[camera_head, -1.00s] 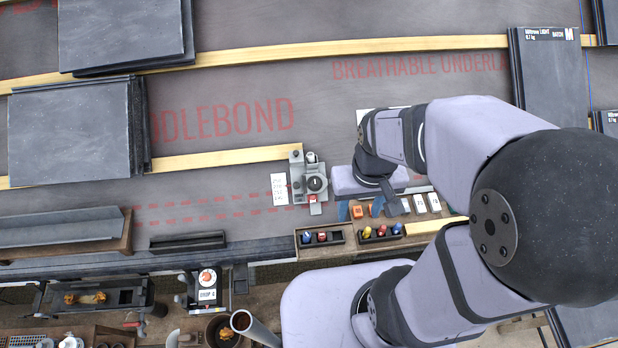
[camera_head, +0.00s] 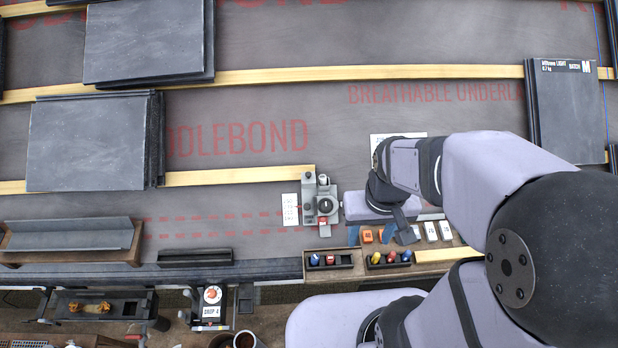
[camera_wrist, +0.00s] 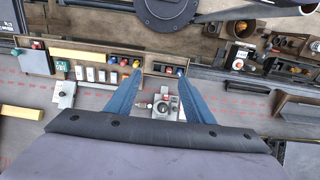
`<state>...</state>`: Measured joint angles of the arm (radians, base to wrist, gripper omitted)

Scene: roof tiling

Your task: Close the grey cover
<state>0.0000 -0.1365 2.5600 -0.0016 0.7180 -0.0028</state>
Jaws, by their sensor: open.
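No part stands out clearly as the grey cover. A small grey device (camera_head: 308,190) with a round dark-centred knob and a red tab sits at the right end of a wooden batten. It also shows in the wrist view (camera_wrist: 160,93), beyond and between the fingers; whether any cover on it is open or shut I cannot tell. My gripper (camera_head: 371,236) is open with two blue fingers, to the right of the device and near the tray of coloured pieces. In the wrist view my gripper (camera_wrist: 159,76) shows nothing held between its fingers.
Trays (camera_head: 308,275) with small coloured pieces lie just below the device. Orange and white blocks (camera_head: 431,232) stand right of the fingers. A white printed card (camera_head: 290,209) lies left of the device. A grey metal channel (camera_head: 70,236) lies at far left. Slate stacks (camera_head: 90,143) stand upper left.

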